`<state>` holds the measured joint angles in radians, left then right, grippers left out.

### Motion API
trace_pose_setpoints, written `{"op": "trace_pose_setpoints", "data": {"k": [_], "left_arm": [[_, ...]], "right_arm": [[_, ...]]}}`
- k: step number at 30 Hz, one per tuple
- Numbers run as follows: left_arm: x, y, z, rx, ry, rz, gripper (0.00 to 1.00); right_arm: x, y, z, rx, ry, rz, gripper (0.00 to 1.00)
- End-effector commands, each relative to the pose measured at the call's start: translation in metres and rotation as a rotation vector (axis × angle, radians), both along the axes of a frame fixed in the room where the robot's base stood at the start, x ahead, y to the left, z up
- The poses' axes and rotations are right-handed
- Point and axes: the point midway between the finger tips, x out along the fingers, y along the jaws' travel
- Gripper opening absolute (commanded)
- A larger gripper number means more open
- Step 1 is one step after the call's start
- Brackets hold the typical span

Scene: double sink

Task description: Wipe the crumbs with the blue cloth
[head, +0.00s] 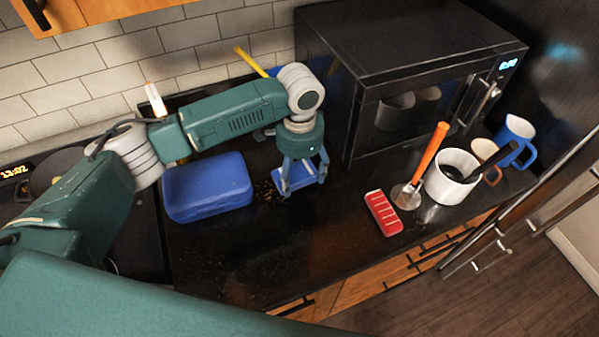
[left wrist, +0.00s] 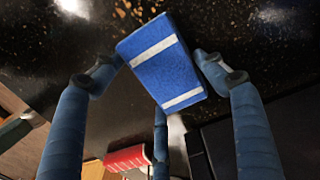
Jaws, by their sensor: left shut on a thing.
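The blue cloth (head: 296,180) is a small folded block with white stripes; it shows more clearly in the left wrist view (left wrist: 160,62). My left gripper (head: 301,172) points down at the black counter and is shut on the cloth, with fingers on either side of it. The cloth is at or just above the counter; I cannot tell whether it touches. Brown crumbs (head: 264,189) lie scattered on the counter just left of the cloth. Crumbs (left wrist: 140,14) also show beyond the cloth in the left wrist view. My right gripper is not in view.
A blue box (head: 207,187) stands left of the crumbs. A black microwave (head: 410,75) is behind right. A red striped block (head: 383,213), an orange-handled tool (head: 430,155), a white pot (head: 451,177) and a blue mug (head: 514,140) stand right. The front counter is clear.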

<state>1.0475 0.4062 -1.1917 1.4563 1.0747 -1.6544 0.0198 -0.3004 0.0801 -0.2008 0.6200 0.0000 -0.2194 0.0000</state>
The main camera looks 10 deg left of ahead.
Motion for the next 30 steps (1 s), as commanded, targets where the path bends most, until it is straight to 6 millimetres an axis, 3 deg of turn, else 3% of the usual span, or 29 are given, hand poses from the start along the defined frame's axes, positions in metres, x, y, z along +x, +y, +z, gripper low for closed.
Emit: {"op": "trace_pose_setpoints", "data": {"k": [22, 30], "left_arm": [[-0.001, 0.0, -0.014, -0.001, 0.001, -0.001, 0.51], [-0.011, 0.016, -0.009, 0.001, 0.002, 0.001, 0.51]], "right_arm": [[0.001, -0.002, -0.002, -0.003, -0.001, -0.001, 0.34], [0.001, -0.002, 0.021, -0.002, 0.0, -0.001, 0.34]]}}
